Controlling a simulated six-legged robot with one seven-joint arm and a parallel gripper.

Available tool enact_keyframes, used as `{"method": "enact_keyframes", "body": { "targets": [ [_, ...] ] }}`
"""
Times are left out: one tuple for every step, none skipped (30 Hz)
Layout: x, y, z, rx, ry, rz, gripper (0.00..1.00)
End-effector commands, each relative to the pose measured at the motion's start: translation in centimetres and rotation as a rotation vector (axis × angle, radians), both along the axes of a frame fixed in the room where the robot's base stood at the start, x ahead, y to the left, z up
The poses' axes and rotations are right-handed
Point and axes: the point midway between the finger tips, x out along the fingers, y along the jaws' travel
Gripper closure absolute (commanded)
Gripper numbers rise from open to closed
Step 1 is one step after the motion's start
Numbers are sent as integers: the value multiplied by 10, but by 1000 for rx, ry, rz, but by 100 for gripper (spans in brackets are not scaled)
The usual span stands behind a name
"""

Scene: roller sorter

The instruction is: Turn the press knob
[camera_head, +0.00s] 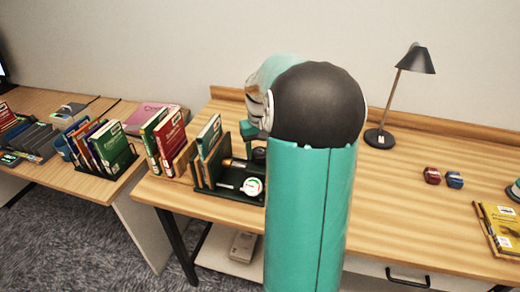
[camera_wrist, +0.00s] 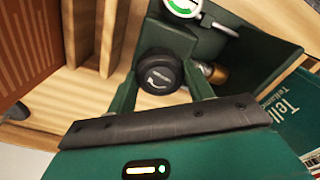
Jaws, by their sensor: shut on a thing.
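In the wrist view, the round black press knob (camera_wrist: 160,72), with a white curved arrow on its face, sits between the two green fingers of my gripper (camera_wrist: 162,88). The fingers are shut on its sides. The dark green roller sorter (camera_wrist: 245,28) is around it, with a white-faced gauge (camera_wrist: 182,5) and a brass-coloured roller end (camera_wrist: 217,74). In the head view, the gauge (camera_head: 252,187) shows on the sorter, while my arm hides the knob and most of my gripper.
A black lamp (camera_head: 416,60) stands behind at right. A red block (camera_head: 432,176), a blue block (camera_head: 454,179) and a yellow book (camera_head: 500,226) lie on the right. The desk (camera_head: 400,215) between is clear.

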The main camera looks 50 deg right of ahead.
Motion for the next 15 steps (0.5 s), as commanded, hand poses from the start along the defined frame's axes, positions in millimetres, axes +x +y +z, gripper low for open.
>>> {"method": "enact_keyframes", "body": {
  "targets": [
    [1, 0, 1, 0, -1, -12, 71],
    [1, 1, 1, 0, -1, -22, 71],
    [1, 0, 1, -1, 0, -40, 71],
    [0, 0, 1, -1, 0, -54, 71],
    [1, 0, 1, -1, 0, -69, 71],
    [1, 1, 1, -1, 0, -91, 71],
    [1, 0, 1, -1, 0, -111, 71],
    [1, 0, 1, -1, 0, -131, 71],
    [1, 1, 1, -1, 0, -161, 71],
    [1, 1, 1, -1, 0, -185, 71],
    [1, 1, 1, -1, 0, -209, 71],
    [1, 1, 1, -1, 0, -244, 71],
    [1, 1, 1, -1, 0, -271, 71],
    [1, 0, 1, -1, 0, -299, 71],
    [1, 1, 1, -1, 0, -336, 71]
  ]
}}
